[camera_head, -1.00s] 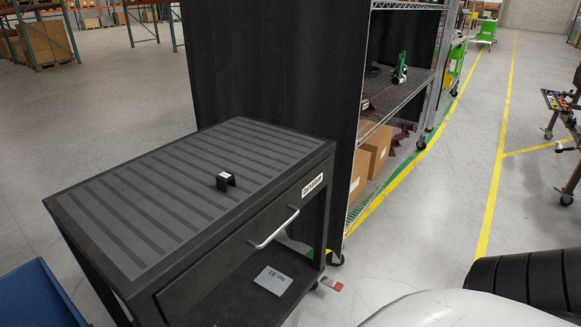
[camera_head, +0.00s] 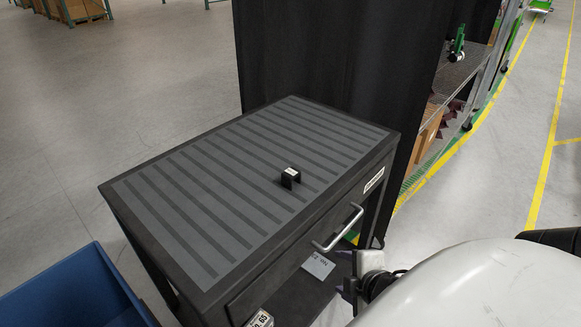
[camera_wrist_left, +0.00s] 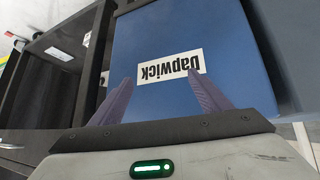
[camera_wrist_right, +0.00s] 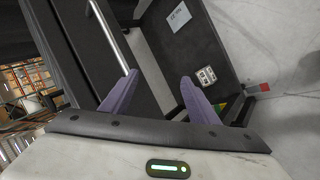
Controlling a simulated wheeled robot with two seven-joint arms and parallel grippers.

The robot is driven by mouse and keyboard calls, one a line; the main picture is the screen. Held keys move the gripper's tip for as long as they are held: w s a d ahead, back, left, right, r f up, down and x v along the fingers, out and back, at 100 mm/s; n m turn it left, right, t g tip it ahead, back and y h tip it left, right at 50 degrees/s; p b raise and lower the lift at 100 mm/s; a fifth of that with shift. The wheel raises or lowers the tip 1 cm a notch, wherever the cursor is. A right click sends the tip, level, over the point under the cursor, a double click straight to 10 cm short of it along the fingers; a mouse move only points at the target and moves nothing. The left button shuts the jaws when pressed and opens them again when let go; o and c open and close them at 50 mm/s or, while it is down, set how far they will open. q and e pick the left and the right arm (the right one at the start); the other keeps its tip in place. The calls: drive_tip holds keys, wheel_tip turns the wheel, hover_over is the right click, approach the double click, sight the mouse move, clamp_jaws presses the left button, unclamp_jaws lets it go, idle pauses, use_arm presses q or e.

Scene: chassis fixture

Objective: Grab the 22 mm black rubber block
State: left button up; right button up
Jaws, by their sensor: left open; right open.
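A small black block (camera_head: 289,180) with a notch and a pale label on top sits on the striped grey top of a black cart (camera_head: 190,189), right of its middle. My right gripper (camera_head: 350,289) is at the lower right in the head view, in front of the drawer handle and apart from the block. In the right wrist view its two purple fingers (camera_wrist_right: 158,92) are spread, with nothing between them. My left gripper shows only in the left wrist view, with its fingers (camera_wrist_left: 165,88) spread and empty before a blue bin (camera_wrist_left: 225,50) labelled Dapwick.
The cart has a silver drawer handle (camera_head: 338,229) and a lower shelf with a pale card (camera_head: 319,264). The blue bin's wall also shows at the lower left (camera_head: 75,285). A black curtain (camera_head: 350,75) and wire shelving (camera_head: 455,80) stand behind the cart. Floor at left is open.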

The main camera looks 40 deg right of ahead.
drive_tip(key=w+d+r+n+t+h, duration=0.1)
drive_tip(key=w+d+r+n+t, duration=0.2)
drive_tip(key=d+r+n, duration=0.4)
drive_tip(key=n+t+y, duration=0.3)
drive_tip(key=n+y, duration=0.2)
drive_tip(key=n, duration=1.3)
approach(295, 174)
drive_tip(key=w, duration=0.1)
drive_tip(key=w+f+n, duration=0.1)
drive_tip(key=w+n+b, duration=0.1)
drive_tip(key=shift+d+f+y, duration=0.2)
drive_tip(key=shift+d+y, duration=0.05)
drive_tip(key=shift+y, duration=0.15)
drive_tip(key=shift+w+f, duration=0.1)
drive_tip(key=shift+w, duration=0.4)
drive_tip(key=b+x, duration=0.4)
drive_tip(key=x, duration=0.1)
drive_tip(key=shift+a, duration=0.15)
drive_tip(key=shift+b, duration=0.3)
drive_tip(key=shift+w, duration=0.1)
use_arm(q)
drive_tip(key=f, duration=0.3)
drive_tip(key=w+f, duration=0.1)
drive_tip(key=shift+d+f, duration=0.15)
drive_tip(key=shift+f, duration=0.25)
use_arm(e)
drive_tip(key=c, duration=1.1)
